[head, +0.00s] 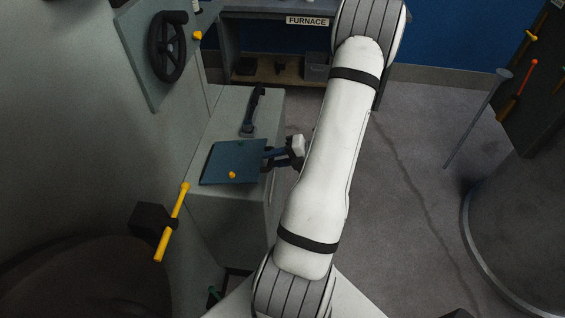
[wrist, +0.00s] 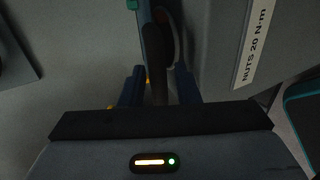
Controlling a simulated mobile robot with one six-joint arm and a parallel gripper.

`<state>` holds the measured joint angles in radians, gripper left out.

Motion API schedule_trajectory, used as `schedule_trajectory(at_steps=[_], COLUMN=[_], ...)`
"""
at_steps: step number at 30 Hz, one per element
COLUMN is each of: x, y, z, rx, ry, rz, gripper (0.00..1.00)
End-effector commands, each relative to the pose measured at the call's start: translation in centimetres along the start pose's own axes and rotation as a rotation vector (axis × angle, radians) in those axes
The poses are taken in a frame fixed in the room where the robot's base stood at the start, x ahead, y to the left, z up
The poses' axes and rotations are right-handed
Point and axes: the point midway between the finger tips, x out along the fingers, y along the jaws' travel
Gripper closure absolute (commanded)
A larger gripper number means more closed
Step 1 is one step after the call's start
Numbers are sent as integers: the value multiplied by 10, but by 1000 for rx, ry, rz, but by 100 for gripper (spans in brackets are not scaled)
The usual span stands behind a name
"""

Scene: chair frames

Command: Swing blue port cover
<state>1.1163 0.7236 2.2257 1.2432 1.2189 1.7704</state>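The blue port cover (head: 226,158) is a flat blue plate with a yellow knob (head: 232,175), over the grey cabinet in the head view. My gripper (head: 272,157) is at the cover's right edge, partly hidden by my arm. In the wrist view a dark bar-like handle (wrist: 157,75) stands between the two blue fingers of my gripper (wrist: 160,88). A narrow gap seems to show beside the handle, so the fingers look open around it. A blue edge (wrist: 148,45), seemingly the cover's, runs beside the handle. Contact with the cover cannot be told.
A black lever handle (head: 253,110) stands on the cabinet (head: 262,185) behind the cover. A yellow lever (head: 172,222) is in front, left. A dark handwheel (head: 166,47) is on the upper left wall. A label (wrist: 254,42) reads "NUTS 20 N·m". Floor at right is mostly clear.

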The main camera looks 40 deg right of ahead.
Motion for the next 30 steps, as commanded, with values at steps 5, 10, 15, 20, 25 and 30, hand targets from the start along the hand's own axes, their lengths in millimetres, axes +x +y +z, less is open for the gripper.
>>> schedule_trajectory(at_steps=[5, 10, 15, 20, 25, 30], x=[-2, -2, -1, 3, 9, 10], y=[2, 2, 0, -12, -31, -36], z=[0, 0, 0, 0, 0, 0], rx=[-1, -1, 0, 0, 1, -1], ry=[-1, 0, 0, 0, 0, -1], rz=[0, 0, 1, 1, 1, -1], gripper=[86, 100, 100, 100, 100, 100])
